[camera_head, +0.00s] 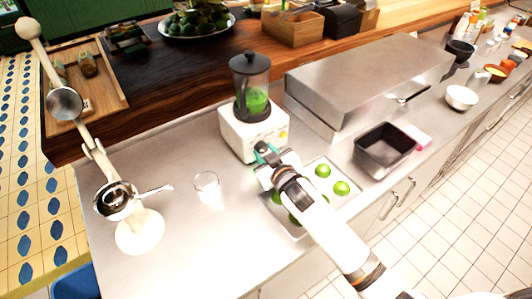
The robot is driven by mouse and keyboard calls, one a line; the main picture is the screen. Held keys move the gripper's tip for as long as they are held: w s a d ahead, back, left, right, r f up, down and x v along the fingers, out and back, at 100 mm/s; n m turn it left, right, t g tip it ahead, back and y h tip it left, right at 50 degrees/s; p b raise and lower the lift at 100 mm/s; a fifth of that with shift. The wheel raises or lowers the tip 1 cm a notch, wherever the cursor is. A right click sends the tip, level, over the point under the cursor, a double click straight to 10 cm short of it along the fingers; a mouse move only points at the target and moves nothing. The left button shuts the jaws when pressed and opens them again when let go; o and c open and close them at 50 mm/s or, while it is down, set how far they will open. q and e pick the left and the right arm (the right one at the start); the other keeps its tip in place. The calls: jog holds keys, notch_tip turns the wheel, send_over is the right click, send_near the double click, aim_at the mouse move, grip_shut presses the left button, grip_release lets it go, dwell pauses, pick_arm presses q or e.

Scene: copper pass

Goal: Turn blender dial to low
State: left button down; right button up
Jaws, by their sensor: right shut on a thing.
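My right gripper (264,157) reaches up from the lower right to the lower front of the blender base. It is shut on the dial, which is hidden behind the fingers. The dial's setting cannot be read. My left gripper is not in view.
A tray of green limes (341,187) lies beside my right arm. A clear glass (208,186) stands left of the blender. A citrus press (139,233) stands further left. A steel housing (365,77) and black bin (385,149) are to the right.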

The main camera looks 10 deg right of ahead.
jog(key=o, duration=1)
jog(key=shift+c, duration=0.2)
jog(key=b+v, duration=0.1)
jog(key=v, duration=1.1)
jog(key=shift+f, duration=0.1)
